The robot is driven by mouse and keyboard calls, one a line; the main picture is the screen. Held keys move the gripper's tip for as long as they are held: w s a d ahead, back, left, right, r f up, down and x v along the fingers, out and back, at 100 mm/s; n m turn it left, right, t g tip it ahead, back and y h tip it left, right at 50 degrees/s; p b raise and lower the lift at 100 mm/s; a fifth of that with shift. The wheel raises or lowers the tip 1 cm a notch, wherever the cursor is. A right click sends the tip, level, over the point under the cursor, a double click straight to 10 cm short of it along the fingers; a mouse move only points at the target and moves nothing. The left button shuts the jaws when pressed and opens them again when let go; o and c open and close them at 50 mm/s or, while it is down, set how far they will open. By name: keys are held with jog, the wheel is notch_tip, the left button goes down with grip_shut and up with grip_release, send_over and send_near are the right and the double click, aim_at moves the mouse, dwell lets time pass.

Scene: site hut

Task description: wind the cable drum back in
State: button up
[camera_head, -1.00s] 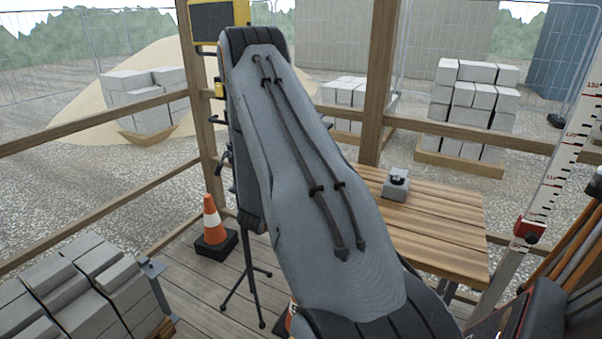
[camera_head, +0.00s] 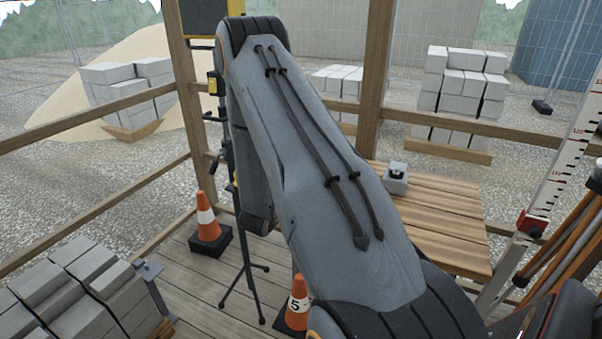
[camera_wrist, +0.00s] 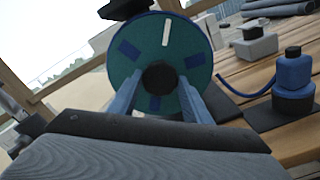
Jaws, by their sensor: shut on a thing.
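In the wrist view, a teal cable drum (camera_wrist: 122,68) with dark blue patches and a white stripe stands upright in front of me. The stripe is near the top of its face. My gripper (camera_wrist: 161,80) has its two blue-grey fingers on either side of a round black knob (camera_wrist: 160,74) in front of the drum's middle, and is shut on it. A blue cable (camera_wrist: 240,92) runs from the drum's right side to a blue and black fitting (camera_wrist: 293,72). In the head view, my own arm hides the drum and gripper.
The wooden table (camera_head: 445,220) carries a small grey block (camera_head: 396,182), also seen in the wrist view (camera_wrist: 257,46). Traffic cones (camera_head: 208,222) (camera_head: 298,300) stand on the deck. A block stack (camera_head: 60,285) is at left, a measuring staff (camera_head: 560,165) at right.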

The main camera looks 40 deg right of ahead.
jog(key=shift+f, duration=0.1)
jog(key=o, duration=1.5)
jog(key=shift+a, duration=0.1)
jog(key=b+v, duration=0.2)
jog(key=v, duration=0.5)
jog(key=shift+s+a, duration=0.25)
jog(key=shift+s, duration=0.05)
